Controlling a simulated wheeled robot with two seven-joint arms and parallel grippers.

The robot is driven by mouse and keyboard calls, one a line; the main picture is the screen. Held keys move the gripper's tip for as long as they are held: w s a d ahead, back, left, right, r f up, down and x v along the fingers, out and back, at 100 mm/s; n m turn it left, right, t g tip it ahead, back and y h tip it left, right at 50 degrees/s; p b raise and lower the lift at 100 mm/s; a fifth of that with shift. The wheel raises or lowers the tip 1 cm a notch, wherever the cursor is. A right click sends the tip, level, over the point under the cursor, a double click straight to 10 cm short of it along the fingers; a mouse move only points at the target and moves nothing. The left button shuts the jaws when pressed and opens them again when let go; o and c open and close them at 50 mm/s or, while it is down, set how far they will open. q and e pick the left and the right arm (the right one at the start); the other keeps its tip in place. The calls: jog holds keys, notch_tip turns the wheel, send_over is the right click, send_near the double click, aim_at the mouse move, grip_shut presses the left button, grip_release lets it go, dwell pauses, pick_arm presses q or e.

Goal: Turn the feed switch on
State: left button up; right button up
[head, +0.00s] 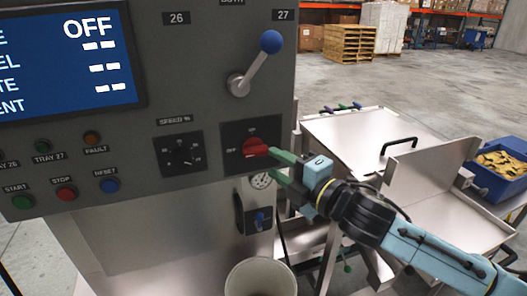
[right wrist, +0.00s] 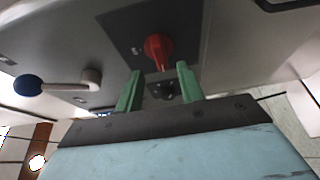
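The feed switch appears to be the red rotary knob (head: 256,147) on a dark square plate at the lower right of the grey control panel (head: 215,95). Small labels, too small to read surely, sit left of it and above it. My right gripper (head: 275,164) has its green fingers apart, just right of and below the knob. In the right wrist view the red knob (right wrist: 158,47) shows beyond the gap between the open fingers (right wrist: 159,70), apparently not gripped. The blue screen (head: 65,60) reads OFF at its top. My left gripper is not in view.
A blue-ended lever (head: 258,62) sticks out above the knob. A black speed dial (head: 181,154) is left of it, with several push buttons farther left. Metal trays (head: 350,138) stand at the right.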

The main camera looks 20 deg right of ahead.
aim_at(259, 154)
jog(key=shift+p+x, duration=0.35)
jog(key=shift+x, duration=2.2)
grip_shut()
